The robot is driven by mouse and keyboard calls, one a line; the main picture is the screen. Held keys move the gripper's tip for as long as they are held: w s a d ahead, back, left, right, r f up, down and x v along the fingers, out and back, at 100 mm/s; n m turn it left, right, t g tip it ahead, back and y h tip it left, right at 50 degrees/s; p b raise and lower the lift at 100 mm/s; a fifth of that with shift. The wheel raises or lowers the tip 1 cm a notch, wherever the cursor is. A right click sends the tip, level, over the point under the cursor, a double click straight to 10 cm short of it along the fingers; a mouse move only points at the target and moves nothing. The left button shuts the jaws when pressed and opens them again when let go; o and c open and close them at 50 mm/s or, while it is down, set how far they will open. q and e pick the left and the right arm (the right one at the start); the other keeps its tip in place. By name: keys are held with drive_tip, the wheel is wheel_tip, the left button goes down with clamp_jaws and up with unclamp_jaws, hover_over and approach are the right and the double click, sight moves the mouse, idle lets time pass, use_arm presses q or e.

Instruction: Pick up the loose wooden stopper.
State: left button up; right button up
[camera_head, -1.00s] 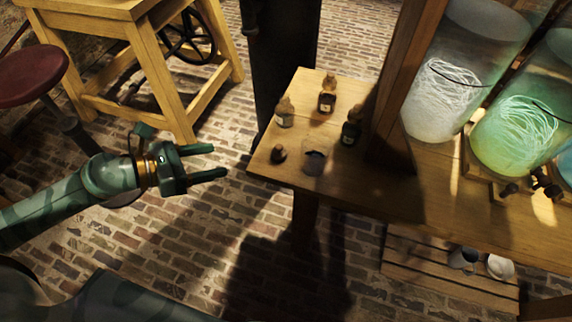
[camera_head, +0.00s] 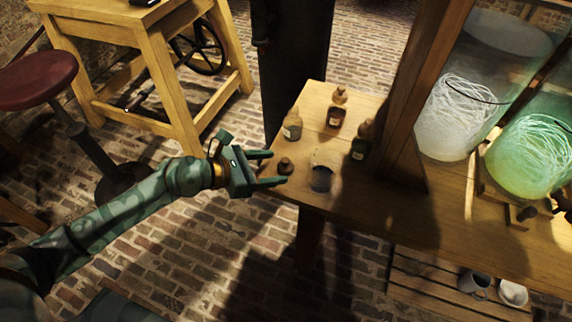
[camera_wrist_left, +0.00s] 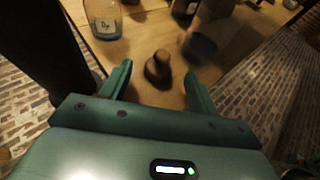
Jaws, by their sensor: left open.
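The loose wooden stopper (camera_head: 286,167) is small, dark brown and knobbed. It stands on the wooden table near its left corner, between a labelled bottle and a glass beaker. My left gripper (camera_head: 271,168) is open and empty at the table's left edge, its fingers pointing at the stopper. In the left wrist view the stopper (camera_wrist_left: 158,68) sits ahead of the gap between the two open fingers (camera_wrist_left: 159,83), not gripped. My right gripper is not in view.
A glass beaker (camera_head: 321,178) stands just right of the stopper. Small stoppered bottles (camera_head: 292,125) stand behind it, with a wooden post (camera_head: 412,100) further right. Large glass jars (camera_head: 463,110) glow at the right. A red stool (camera_head: 38,78) stands at the left.

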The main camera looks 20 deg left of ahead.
sight(283, 166)
use_arm(q)
drive_tip(key=x, duration=0.3)
drive_tip(key=shift+w+f+b, duration=0.1)
drive_tip(key=shift+b, duration=0.25)
drive_tip(key=c, duration=1)
drive_tip(key=shift+c, duration=0.2)
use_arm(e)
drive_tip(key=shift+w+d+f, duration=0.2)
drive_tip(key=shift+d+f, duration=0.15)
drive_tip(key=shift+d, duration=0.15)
use_arm(q)
drive_tip(key=shift+r, duration=0.2)
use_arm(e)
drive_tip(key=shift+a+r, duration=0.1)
